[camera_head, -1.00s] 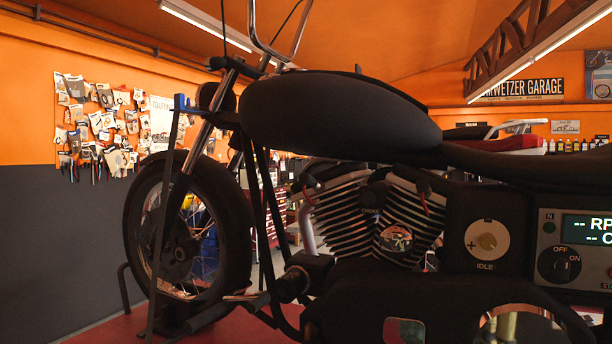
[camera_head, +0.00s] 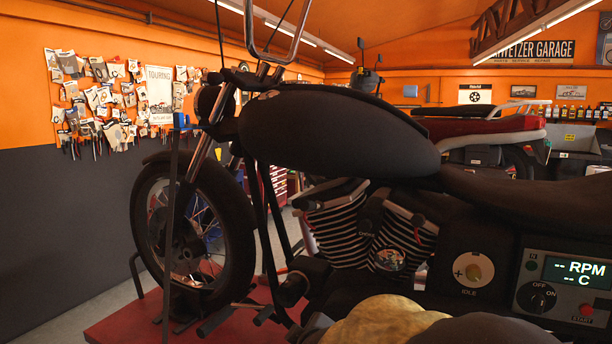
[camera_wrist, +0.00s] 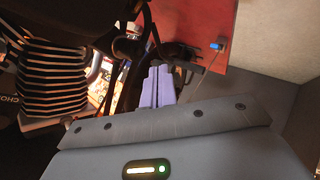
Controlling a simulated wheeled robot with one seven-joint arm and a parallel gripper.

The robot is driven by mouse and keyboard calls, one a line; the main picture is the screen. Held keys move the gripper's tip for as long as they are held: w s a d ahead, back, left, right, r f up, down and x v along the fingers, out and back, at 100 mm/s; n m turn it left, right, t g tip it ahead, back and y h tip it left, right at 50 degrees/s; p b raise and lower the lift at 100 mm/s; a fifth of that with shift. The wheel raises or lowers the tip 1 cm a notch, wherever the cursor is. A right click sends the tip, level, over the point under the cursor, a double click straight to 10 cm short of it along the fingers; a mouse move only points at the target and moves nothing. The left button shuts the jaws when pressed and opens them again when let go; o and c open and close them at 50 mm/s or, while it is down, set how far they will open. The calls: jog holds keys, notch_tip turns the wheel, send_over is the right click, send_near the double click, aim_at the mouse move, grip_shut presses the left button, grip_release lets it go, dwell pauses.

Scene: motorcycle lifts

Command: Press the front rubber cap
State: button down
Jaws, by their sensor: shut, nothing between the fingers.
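The black motorcycle (camera_head: 340,125) stands upright, with its finned engine in the middle of the head view. The front cylinder (camera_head: 335,235) is left of the rear cylinder (camera_head: 408,243). I cannot clearly make out the front rubber cap; that side of the engine is dark. The wrist view shows cylinder fins (camera_wrist: 50,82) at the left. My gripper (camera_wrist: 158,72) points away from the wrist, its two lavender fingers side by side, shut and empty. It appears right of the fins; I cannot tell its depth. My gripper is not identifiable in the head view.
The control panel with its display (camera_head: 578,269) and the idle knob (camera_head: 473,270) are at the right. The front wheel (camera_head: 190,235) stands on the red lift (camera_head: 120,322). A dark upright bar (camera_head: 172,220) stands before the wheel. Grey floor lies left.

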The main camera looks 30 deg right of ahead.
jog(key=w+d+r+n+t+p, duration=0.1)
jog(key=r+p, duration=0.5)
jog(key=r, duration=0.7)
jog(key=d+r+n+t+p, duration=0.3)
jog(key=r+n+p, duration=0.3)
jog(key=r, duration=0.7)
jog(key=shift+w+r+t+p, duration=0.25)
jog(key=shift+w+t+p, duration=0.15)
jog(key=shift+t, duration=0.1)
jog(key=shift+w+d, duration=0.1)
jog(key=p, duration=0.3)
send_near(300, 205)
jog(key=w+a, duration=0.2)
jog(key=w, duration=0.2)
jog(key=shift+w+d+f+p, duration=0.1)
jog(key=shift+w+d+p, duration=0.15)
jog(key=shift+d+p, duration=0.3)
jog(key=shift+w+d+f+p, duration=0.15)
jog(key=shift+w+d+p, duration=0.1)
jog(key=shift+d+p, duration=0.25)
jog(key=shift+w+d+f, duration=0.25)
jog(key=shift+w+d, duration=0.1)
